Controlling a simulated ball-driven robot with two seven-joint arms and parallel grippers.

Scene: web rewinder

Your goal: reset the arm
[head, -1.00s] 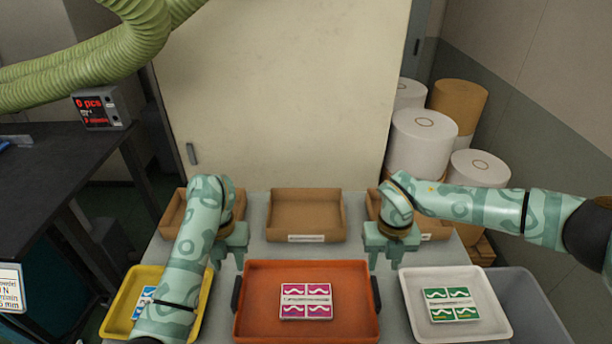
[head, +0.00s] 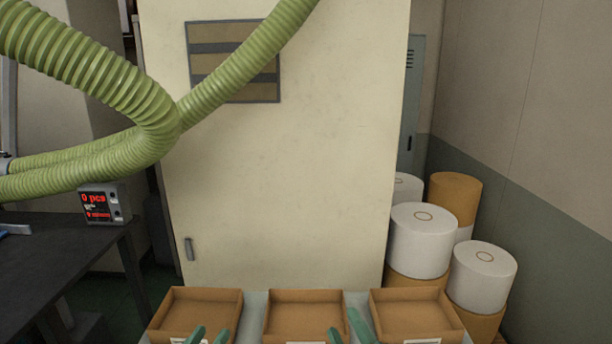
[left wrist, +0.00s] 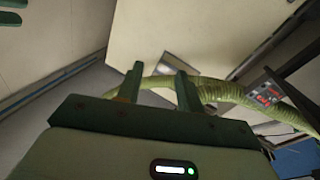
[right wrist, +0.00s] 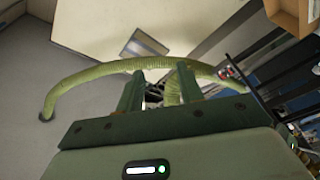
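My left gripper (head: 209,336) shows only as two green fingertips at the bottom edge of the head view, in front of the left cardboard tray. In the left wrist view its fingers (left wrist: 158,85) stand apart with nothing between them. My right gripper (head: 346,330) shows as two green fingertips at the bottom edge, near the gap between the middle and right trays. In the right wrist view its fingers (right wrist: 158,88) are also apart and empty. Both wrists point up toward the cabinet and hose. The rest of both arms is hidden below the head view.
Three empty cardboard trays stand in a row: left (head: 203,310), middle (head: 303,312) and right (head: 415,312). A pale cabinet (head: 290,170) rises behind them. A green hose (head: 90,80) hangs at upper left. White rolls (head: 420,245) stand at right. A dark table (head: 60,260) is at left.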

